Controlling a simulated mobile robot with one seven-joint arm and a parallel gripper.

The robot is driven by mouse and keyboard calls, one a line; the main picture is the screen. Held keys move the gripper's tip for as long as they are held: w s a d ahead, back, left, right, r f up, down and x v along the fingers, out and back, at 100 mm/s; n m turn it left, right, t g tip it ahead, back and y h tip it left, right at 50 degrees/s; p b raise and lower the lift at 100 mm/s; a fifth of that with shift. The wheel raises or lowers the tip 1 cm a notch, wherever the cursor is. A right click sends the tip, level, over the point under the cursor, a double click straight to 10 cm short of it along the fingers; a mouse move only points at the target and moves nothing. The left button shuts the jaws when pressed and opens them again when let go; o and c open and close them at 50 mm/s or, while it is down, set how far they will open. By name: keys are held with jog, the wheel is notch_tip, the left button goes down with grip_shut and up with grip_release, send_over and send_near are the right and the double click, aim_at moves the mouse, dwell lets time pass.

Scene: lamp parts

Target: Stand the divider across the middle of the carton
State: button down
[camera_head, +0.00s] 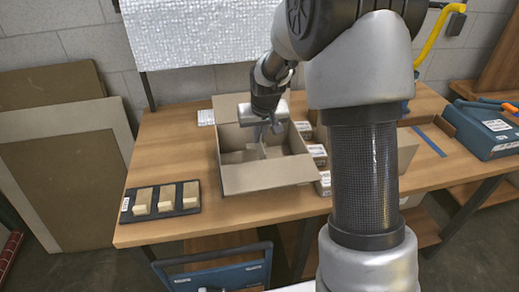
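The open cardboard carton (268,177) stands on the wooden table with its flaps spread outward. My gripper (260,135) points down into the carton from above, near its back half. A light tan panel (250,153), which looks like the divider, shows inside the carton just below my gripper. It appears upright, but its lower part is hidden by the carton's front wall. The fingers are small and partly merge with the panel and the carton's inside, so I cannot tell whether they are open or shut on it.
A dark tray (184,210) with 3 pale blocks lies left of the carton. Several small labelled boxes (318,153) stand along its right side. My arm hides part of the table's right. A blue toolbox (490,130) sits far right. The table's left front (150,237) is clear.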

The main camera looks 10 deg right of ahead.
aim_at(259, 148)
jog(key=shift+f, duration=2.45)
jog(key=shift+f+b, duration=0.15)
jog(key=shift+b, duration=0.25)
jog(key=c, duration=2)
grip_release()
